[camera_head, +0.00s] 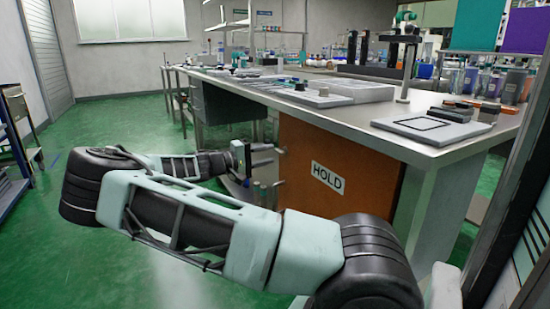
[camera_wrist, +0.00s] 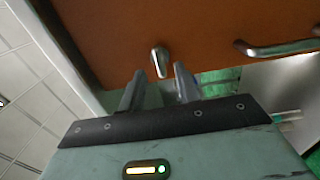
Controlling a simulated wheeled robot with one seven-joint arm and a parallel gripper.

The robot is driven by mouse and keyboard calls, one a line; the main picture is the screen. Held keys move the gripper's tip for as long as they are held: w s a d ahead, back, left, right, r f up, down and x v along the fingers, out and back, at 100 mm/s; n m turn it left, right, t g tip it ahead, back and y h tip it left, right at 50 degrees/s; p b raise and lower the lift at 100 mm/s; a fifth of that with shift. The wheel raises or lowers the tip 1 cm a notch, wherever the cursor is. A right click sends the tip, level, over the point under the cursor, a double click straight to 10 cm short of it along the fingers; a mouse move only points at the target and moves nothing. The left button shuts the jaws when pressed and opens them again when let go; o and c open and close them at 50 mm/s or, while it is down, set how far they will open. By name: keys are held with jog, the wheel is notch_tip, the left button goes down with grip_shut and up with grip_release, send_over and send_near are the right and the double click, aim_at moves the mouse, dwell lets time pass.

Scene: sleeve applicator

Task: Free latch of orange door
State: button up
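The orange door (camera_head: 345,165) is a flat panel under the bench, with a white HOLD label on it. It also fills the top of the wrist view (camera_wrist: 190,25). A small metal latch (camera_wrist: 160,58) sticks out from the door near its edge. My gripper (camera_wrist: 159,76) is open, with its two fingers apart and the latch in line with the gap at their tips. I cannot tell whether the fingers touch it. In the head view my gripper (camera_head: 268,154) is at the door's left edge, and the latch is not distinguishable there.
A metal bar handle (camera_wrist: 280,47) is on the door to the right of the latch in the wrist view. The bench top (camera_head: 385,112) overhangs the door and carries trays and lab items. Green floor (camera_head: 110,145) is free on the left. A dark frame (camera_head: 510,190) stands close on the right.

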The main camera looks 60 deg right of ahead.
aim_at(278, 152)
jog(key=shift+b+x, duration=0.3)
jog(key=shift+x, duration=1.5)
grip_shut()
